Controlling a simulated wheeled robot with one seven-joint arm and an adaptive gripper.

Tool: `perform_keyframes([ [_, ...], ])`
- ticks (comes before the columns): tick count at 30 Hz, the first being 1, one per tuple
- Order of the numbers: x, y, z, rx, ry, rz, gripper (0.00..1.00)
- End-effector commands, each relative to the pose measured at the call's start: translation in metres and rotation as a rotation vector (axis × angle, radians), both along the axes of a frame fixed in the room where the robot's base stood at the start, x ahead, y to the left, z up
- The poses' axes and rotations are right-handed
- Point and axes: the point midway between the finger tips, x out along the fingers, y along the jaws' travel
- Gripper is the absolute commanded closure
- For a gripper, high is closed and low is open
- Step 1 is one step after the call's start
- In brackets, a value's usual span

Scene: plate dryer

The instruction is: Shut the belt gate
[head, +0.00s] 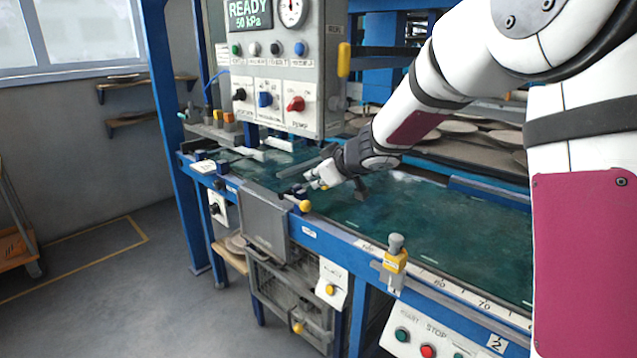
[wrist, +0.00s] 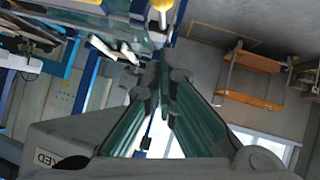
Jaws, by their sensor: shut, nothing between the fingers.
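A grey metal panel (head: 265,222), which looks like the belt gate, hangs at the front edge of the green belt (head: 430,215) in the head view. A yellow ball knob (head: 304,206) on a short rod sits at its upper right corner. I cannot tell how the panel is hinged. My gripper (head: 312,183) is over the belt's front part, just above and behind the knob, partly hidden by my own wrist. In the wrist view a yellow ball (wrist: 162,4) shows at the top edge, beyond the fingertips of my gripper (wrist: 164,72). The fingers are together and empty; contact with the knob cannot be told.
A control box (head: 280,70) with a READY display hangs above the belt on the left. A wire basket (head: 290,295) is below the panel. Floor at the left is clear; an orange cart (wrist: 250,80) stands apart.

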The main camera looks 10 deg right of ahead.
Motion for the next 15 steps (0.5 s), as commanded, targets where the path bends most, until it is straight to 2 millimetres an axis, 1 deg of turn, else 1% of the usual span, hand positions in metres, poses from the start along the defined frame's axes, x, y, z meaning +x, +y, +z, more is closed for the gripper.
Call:
perform_keyframes([
  [1, 0.010, 0.004, -0.010, 0.001, 0.001, 0.002, 1.00],
  [9, 0.051, 0.021, -0.040, 0.000, 0.000, 0.003, 1.00],
  [10, 0.054, 0.022, -0.043, -0.001, 0.000, 0.002, 1.00],
  [15, 0.057, 0.017, -0.061, 0.001, 0.000, 0.000, 1.00],
])
